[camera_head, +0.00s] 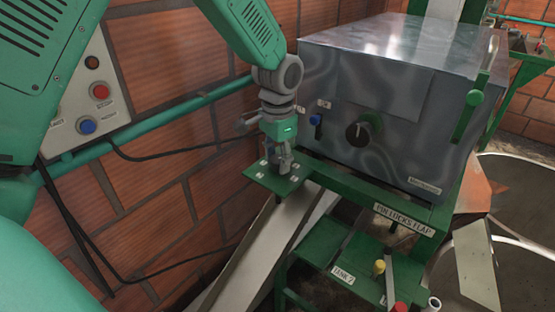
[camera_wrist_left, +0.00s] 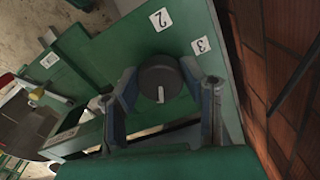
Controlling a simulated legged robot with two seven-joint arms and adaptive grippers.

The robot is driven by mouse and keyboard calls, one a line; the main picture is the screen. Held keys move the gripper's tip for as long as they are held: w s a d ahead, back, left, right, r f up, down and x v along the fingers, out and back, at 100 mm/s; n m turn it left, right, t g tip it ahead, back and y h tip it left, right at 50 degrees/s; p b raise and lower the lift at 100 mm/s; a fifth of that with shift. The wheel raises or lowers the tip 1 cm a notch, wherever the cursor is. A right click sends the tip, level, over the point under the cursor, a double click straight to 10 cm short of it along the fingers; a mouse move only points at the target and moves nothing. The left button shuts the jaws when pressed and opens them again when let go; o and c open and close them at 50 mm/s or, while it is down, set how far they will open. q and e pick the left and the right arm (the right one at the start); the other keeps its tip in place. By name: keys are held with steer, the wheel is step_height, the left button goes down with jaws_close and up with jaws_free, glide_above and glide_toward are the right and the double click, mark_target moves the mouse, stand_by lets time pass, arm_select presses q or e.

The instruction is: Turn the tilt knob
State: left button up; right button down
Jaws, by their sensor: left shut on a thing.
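The tilt knob (camera_wrist_left: 160,76) is a round black knob with a white pointer mark, on a green plate (camera_wrist_left: 105,50) with small number labels. Labels 2 and 3 are readable past the knob in the left wrist view. My left gripper (camera_head: 284,163) is over the small green plate (camera_head: 262,183) in the head view, pointing down. In the left wrist view its two fingers (camera_wrist_left: 160,92) stand on either side of the knob, shut on it. The gripper hides the knob in the head view. My right gripper is not in view.
A grey metal box (camera_head: 390,90) with a black knob (camera_head: 363,130) and a blue-topped lever (camera_head: 316,122) stands behind the plate. A brick wall (camera_head: 180,165) is close on the left. A sloping chute (camera_head: 255,245) runs below. A green stand (camera_head: 340,265) is lower right.

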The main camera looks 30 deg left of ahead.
arm_select(q)
steer(key=m, duration=0.6)
steer(key=shift+w, duration=0.25)
steer(key=m, duration=0.6)
steer(key=shift+m, duration=0.4)
steer(key=shift+s, duration=0.1)
steer(key=o, duration=1.1)
steer(key=shift+o, duration=0.2)
steer(key=shift+d+f, duration=0.1)
